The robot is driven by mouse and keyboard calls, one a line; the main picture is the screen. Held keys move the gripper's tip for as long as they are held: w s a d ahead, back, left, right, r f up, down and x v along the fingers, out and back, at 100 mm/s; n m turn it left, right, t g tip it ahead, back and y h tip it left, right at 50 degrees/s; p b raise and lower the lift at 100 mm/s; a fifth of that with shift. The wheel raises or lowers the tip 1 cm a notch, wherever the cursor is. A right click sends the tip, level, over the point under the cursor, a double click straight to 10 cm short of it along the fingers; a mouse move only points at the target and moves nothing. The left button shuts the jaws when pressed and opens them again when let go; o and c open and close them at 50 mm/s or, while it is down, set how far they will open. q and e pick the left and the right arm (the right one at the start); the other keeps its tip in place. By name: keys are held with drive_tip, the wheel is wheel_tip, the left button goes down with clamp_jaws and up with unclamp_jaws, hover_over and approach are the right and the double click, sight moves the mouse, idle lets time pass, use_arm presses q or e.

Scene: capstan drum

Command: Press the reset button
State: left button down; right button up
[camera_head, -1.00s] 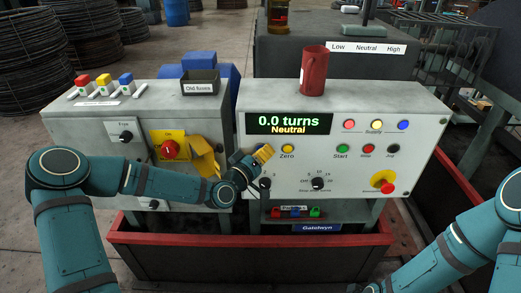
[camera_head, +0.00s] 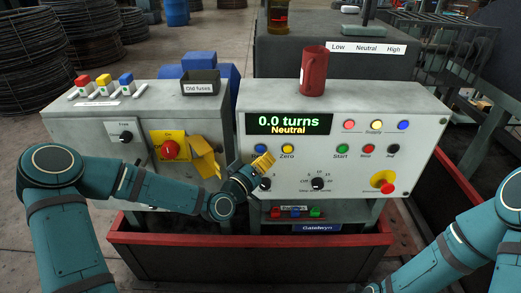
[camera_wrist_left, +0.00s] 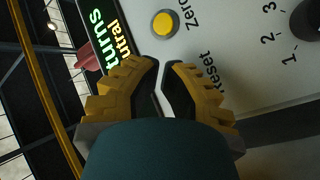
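My left gripper (camera_head: 263,160) is in front of the console's face, just below the blue button (camera_head: 261,149) left of the yellow Zero button (camera_head: 287,149). Its yellow fingers are together and hold nothing. In the left wrist view the fingertips (camera_wrist_left: 162,64) point at the panel, beside the printed word Reset (camera_wrist_left: 207,72); the fingers hide the button that belongs to this label. The Zero button (camera_wrist_left: 165,24) shows clear of the fingers there. Contact with the panel cannot be told. My right gripper is out of the picture; only its arm shows at lower right.
The display (camera_head: 290,124) reads 0.0 turns, Neutral. A selector knob (camera_head: 265,184) sits just below the left gripper. A red mug (camera_head: 313,71) stands on the console. The emergency stop (camera_head: 387,187) is at the right. A yellow flap (camera_head: 204,158) sticks out at the left.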

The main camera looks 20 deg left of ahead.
use_arm(q)
drive_tip(key=shift+s+d, duration=0.2)
drive_tip(key=shift+s, duration=0.55)
drive_tip(key=shift+s+d, duration=0.2)
drive_tip(key=shift+s, duration=0.5)
drive_tip(key=s+d+f+m+g, duration=0.2)
drive_tip(key=s+d+f+g, duration=0.2)
drive_tip(key=s+f+g, duration=0.45)
drive_tip(key=s+d+f+m+g, duration=0.25)
drive_tip(key=s+d+f, duration=0.2)
drive_tip(key=f, duration=0.75)
drive_tip(key=s+a+f+g+y, duration=0.3)
drive_tip(key=s+f+g, duration=0.1)
drive_tip(key=s, duration=0.4)
drive_tip(key=shift+s+a+f+g, duration=0.2)
drive_tip(key=shift+s+f+g, duration=0.2)
drive_tip(key=shift+f, duration=0.2)
